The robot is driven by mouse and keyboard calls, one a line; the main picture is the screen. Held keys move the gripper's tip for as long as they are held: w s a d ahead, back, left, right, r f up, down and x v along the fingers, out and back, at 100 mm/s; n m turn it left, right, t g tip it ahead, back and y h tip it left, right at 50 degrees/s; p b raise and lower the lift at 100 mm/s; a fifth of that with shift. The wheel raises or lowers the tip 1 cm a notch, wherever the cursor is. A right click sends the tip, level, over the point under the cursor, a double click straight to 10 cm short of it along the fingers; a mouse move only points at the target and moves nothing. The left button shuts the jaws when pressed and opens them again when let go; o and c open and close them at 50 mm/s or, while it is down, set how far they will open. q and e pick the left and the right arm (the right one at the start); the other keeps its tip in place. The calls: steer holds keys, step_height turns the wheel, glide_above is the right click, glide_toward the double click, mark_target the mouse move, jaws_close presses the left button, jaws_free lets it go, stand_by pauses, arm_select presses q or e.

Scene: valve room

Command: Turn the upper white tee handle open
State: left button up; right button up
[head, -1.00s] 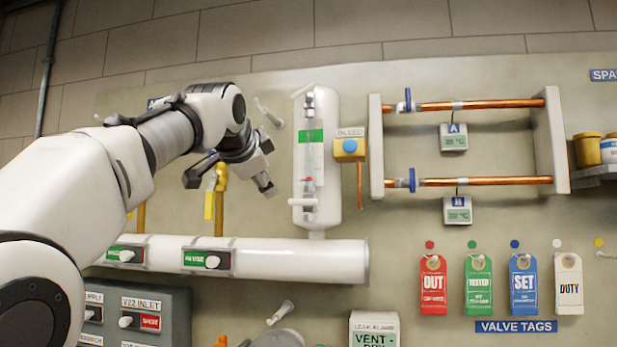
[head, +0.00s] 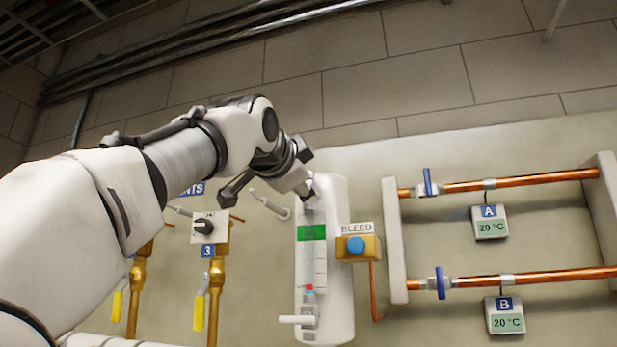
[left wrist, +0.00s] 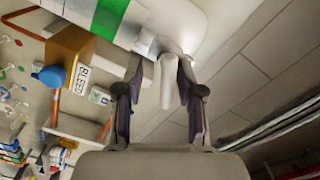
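The upper white tee handle (left wrist: 168,82) shows in the left wrist view, sticking out from the top fitting of the white level column (head: 338,250). My left gripper (left wrist: 159,68) is open, with one dark finger on each side of this handle. The handle looks nearer the right finger, and I cannot tell whether either touches it. In the head view my left gripper (head: 304,184) is at the column's top and mostly hides the upper handle. The lower white tee handle (head: 296,320) lies crosswise at the column's bottom. My right gripper is not in view.
A yellow bleed block (head: 358,248) with a blue knob is right of the column. Copper pipes with blue valve handles (head: 440,282) run further right. Brass valves with yellow levers (head: 200,312) and a pale lever (head: 270,205) are to the left.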

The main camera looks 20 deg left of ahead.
arm_select(q)
steer(key=shift+a, duration=0.2)
steer(key=shift+s+a+r, duration=0.25)
steer(key=shift+s+a, duration=0.1)
steer(key=shift+s, duration=0.4)
jaws_close()
steer(key=shift+w+d, duration=0.1)
steer(key=shift+d, duration=0.05)
